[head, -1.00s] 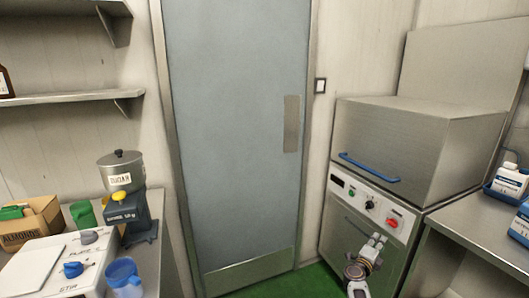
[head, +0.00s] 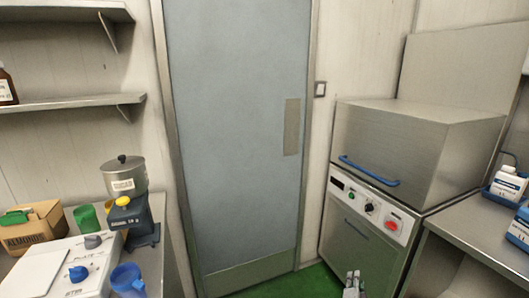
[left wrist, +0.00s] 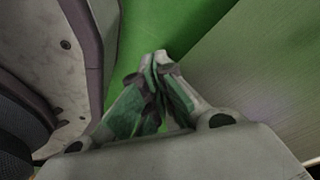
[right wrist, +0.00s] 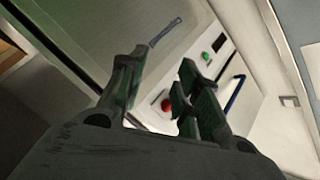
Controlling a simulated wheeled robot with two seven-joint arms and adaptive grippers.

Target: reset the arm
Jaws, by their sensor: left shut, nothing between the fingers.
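My right gripper (head: 352,283) shows at the bottom edge of the head view, in front of the steel machine's lower front. In the right wrist view its two fingers (right wrist: 160,85) stand apart with nothing between them. Past them show the machine's panel, its red button (right wrist: 166,104) and blue handle (right wrist: 235,93). My left gripper is outside the head view. In the left wrist view its fingertips (left wrist: 157,60) meet with nothing held, above green floor (left wrist: 165,25).
The steel machine (head: 420,135) with a blue handle stands right of the closed door (head: 235,130). At left, a counter holds a dispenser (head: 128,210), a blue cup (head: 127,281), a white hotplate (head: 85,262) and an almond box (head: 35,228). Bottles (head: 508,184) stand on the right counter.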

